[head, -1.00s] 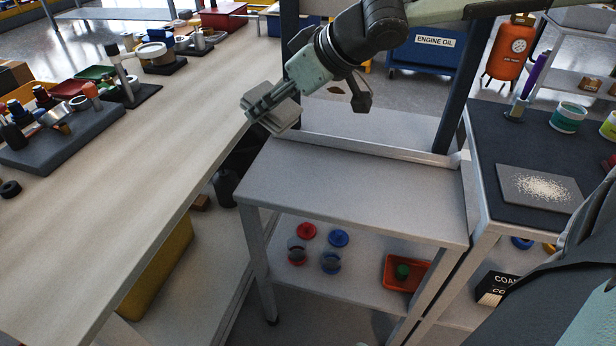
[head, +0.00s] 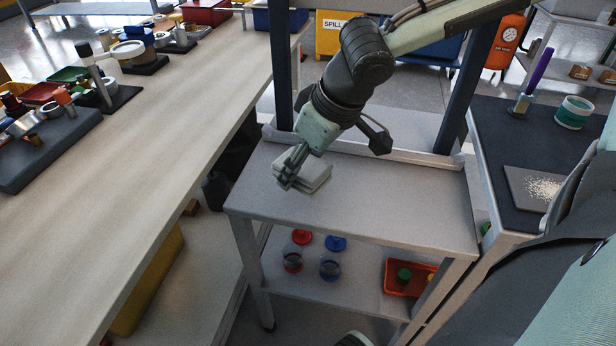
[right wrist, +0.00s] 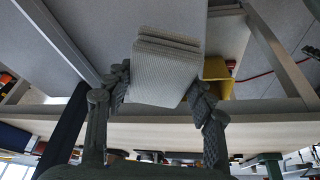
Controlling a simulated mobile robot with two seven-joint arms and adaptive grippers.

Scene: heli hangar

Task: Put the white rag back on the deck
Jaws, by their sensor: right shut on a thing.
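The white rag (head: 314,170) is folded into a flat, layered pad. My right gripper (head: 287,168) is shut on it and holds it at the left part of the grey cart's top deck (head: 390,205). I cannot tell whether the rag touches the deck or hangs just above it. In the right wrist view the rag (right wrist: 167,68) sits between the two dark fingers of the right gripper (right wrist: 163,95), its stacked layers visible. The deck is otherwise bare. My left gripper is not in view.
A long workbench (head: 130,150) with tools runs along the left, across a gap from the cart. Dark posts rise at the deck's back edge. A dark-topped cart (head: 500,190) with cups stands at the right. The lower shelf holds red and blue items and an orange tray (head: 408,278).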

